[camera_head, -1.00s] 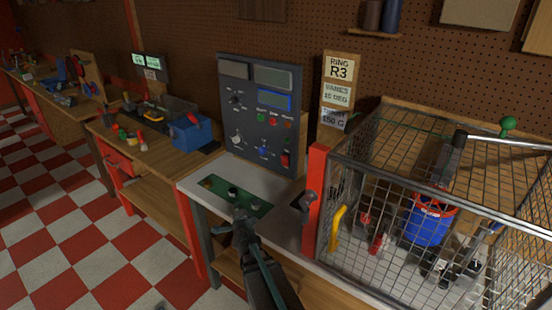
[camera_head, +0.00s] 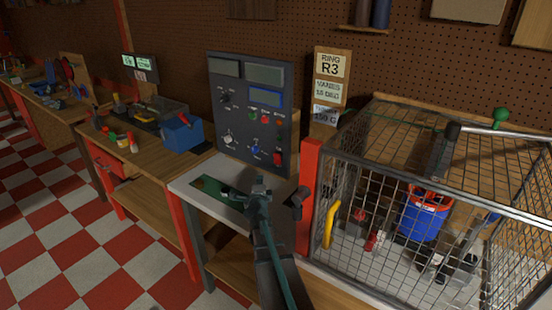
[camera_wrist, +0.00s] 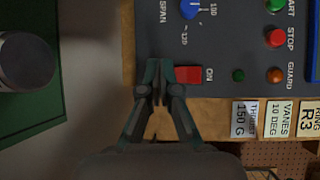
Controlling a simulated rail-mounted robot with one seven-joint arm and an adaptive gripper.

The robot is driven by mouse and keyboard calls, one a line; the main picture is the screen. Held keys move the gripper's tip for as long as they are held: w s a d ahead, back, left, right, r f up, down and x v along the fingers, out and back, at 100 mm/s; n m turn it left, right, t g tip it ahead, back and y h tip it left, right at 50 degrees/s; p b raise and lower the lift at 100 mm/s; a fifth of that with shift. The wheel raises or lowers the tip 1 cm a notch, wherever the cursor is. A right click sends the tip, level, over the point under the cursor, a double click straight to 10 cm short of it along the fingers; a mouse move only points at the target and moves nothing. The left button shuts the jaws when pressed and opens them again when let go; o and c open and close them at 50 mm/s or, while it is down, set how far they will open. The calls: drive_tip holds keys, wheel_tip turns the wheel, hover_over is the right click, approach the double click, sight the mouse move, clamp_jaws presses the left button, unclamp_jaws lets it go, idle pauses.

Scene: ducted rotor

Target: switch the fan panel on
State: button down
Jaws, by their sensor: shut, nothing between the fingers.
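The fan panel (camera_head: 234,132) is a dark grey upright box on the pale bench top. It has two grey displays, a blue screen, knobs and coloured buttons. Its red rocker switch (camera_head: 278,159) is at the lower right. In the wrist view the red switch (camera_wrist: 189,75) has ON lettered beside it. I cannot tell which way it is set. My gripper (camera_head: 262,184) is in front of the panel, low over the bench. In the wrist view my gripper (camera_wrist: 160,82) is shut and empty, its fingertips beside the switch in the picture. I cannot tell whether they touch.
A green plate (camera_head: 209,187) with a dark knob (camera_wrist: 26,62) lies in front of the panel. A blue box (camera_head: 181,133) is on the left bench.

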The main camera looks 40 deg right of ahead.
drive_tip(key=w+d+r+p, duration=0.1)
drive_tip(key=w+d+r, duration=0.1)
drive_tip(key=d, duration=0.5)
drive_tip(key=shift+d+r, duration=0.35)
drive_tip(key=shift+r, duration=0.5)
idle(0.9)
drive_tip(key=shift+w+d+r+p, duration=0.15)
drive_tip(key=shift+d+p, duration=0.15)
drive_tip(key=shift+d, duration=0.05)
drive_tip(key=shift+d+r, duration=0.2)
drive_tip(key=shift+d, duration=0.2)
idle(0.7)
drive_tip(key=shift+a, duration=0.1)
drive_tip(key=shift+a+f, duration=0.35)
drive_tip(key=shift+a, duration=0.35)
idle(0.3)
drive_tip(key=a, duration=0.1)
drive_tip(key=s+a+f, duration=0.1)
drive_tip(key=a, duration=0.1)
drive_tip(key=a+f, duration=0.1)
drive_tip(key=shift+s+a+b, duration=0.2)
drive_tip(key=shift+b, duration=0.2)
